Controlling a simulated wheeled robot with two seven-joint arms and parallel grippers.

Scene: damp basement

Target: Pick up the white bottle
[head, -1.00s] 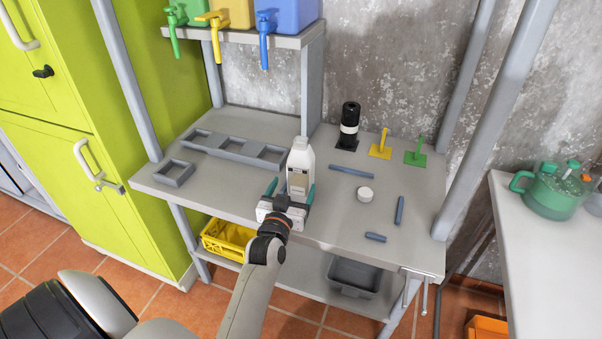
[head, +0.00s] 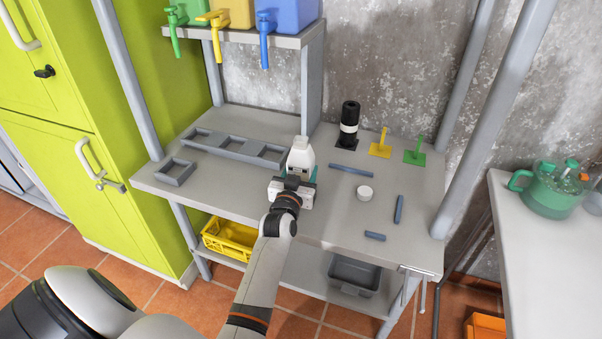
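The white bottle (head: 300,156) stands upright near the front middle of the grey workbench (head: 240,200). Its cap and shoulders show; its lower part is hidden behind my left gripper (head: 300,173). The teal fingers lie close along both sides of the bottle, with no clear gap, and look shut on it. The bottle appears to rest on the bench. My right gripper is not in view.
On the bench are a grey divided frame (head: 232,148), a black bottle with a white band (head: 349,122), a white round lid (head: 365,193), several blue-grey bars and yellow (head: 381,150) and green (head: 415,157) stands. A shelf with coloured taps (head: 240,38) overhangs the back left.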

